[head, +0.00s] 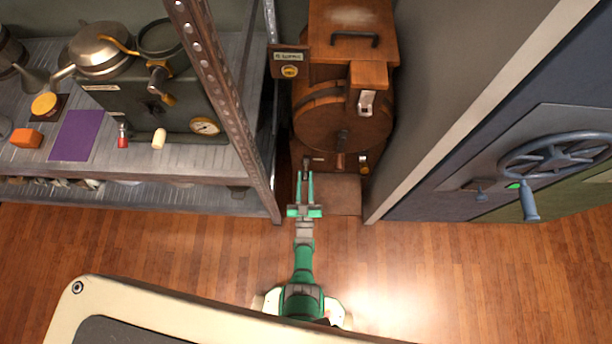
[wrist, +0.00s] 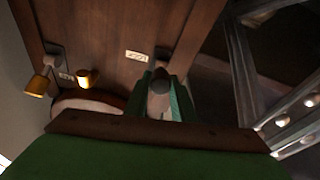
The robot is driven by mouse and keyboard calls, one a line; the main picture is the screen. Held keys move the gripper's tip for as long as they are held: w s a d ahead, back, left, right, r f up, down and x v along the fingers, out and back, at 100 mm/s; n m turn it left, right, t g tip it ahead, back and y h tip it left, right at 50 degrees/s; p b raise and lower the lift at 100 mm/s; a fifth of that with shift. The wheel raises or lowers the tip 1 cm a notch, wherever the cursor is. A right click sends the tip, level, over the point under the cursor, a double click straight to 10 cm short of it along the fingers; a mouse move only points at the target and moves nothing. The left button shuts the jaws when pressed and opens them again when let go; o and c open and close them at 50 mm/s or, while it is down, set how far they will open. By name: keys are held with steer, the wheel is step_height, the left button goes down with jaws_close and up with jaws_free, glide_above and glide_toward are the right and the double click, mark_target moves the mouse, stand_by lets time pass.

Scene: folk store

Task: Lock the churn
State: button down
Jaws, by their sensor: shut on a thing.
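The wooden churn (head: 340,122) stands between the metal shelf and the grey wall. It has a round drum, a lid with a dark handle (head: 342,37), a metal latch (head: 366,102) and a crank grip (head: 340,160) on its front. My gripper (head: 306,178) reaches to the low left of the churn's base. In the wrist view its green fingers (wrist: 164,98) are shut on a small grey-tipped lever (wrist: 158,88) on the wooden panel. The fingers hide much of the lever, and I cannot tell its exact setting. A small pale label (wrist: 137,56) sits beside it.
A brass knob (head: 363,170) is on the base's right; brass parts (wrist: 87,78) show in the wrist view. The shelf post (head: 225,95) stands close on the left. A vault door with a wheel (head: 553,155) is on the right. Floor (head: 430,255) is clear in front.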

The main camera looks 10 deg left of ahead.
steer(key=shift+w+a+r, duration=0.1)
steer(key=shift+w, duration=0.05)
steer(key=c, duration=1.5)
jaws_free()
steer(key=v, duration=1.1)
